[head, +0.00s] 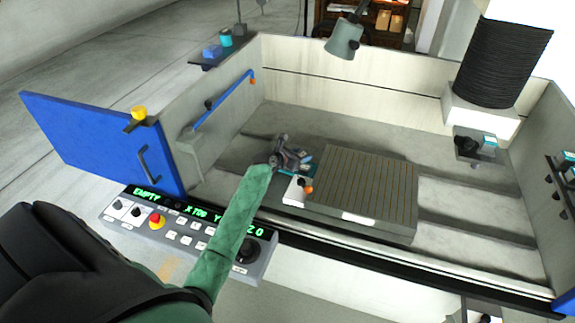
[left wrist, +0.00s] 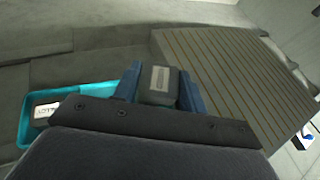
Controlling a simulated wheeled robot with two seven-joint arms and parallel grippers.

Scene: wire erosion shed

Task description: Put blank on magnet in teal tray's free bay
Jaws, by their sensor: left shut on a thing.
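The magnet is a grey plate with fine brown stripes (head: 365,182), bare on top in the head view; it also fills the right of the left wrist view (left wrist: 235,75). My left gripper (head: 296,158) is beside the magnet's left edge, near the teal tray (head: 312,172). The teal tray (left wrist: 24,124) shows at left there, with a white-labelled piece (left wrist: 45,110) in one end. My gripper hides the rest of the tray. My right gripper is not in view.
The magnet stands in an open grey tank with a raised back wall (head: 350,90). A small white and orange item (head: 297,190) is close to my left gripper. A control panel (head: 180,225) is in front.

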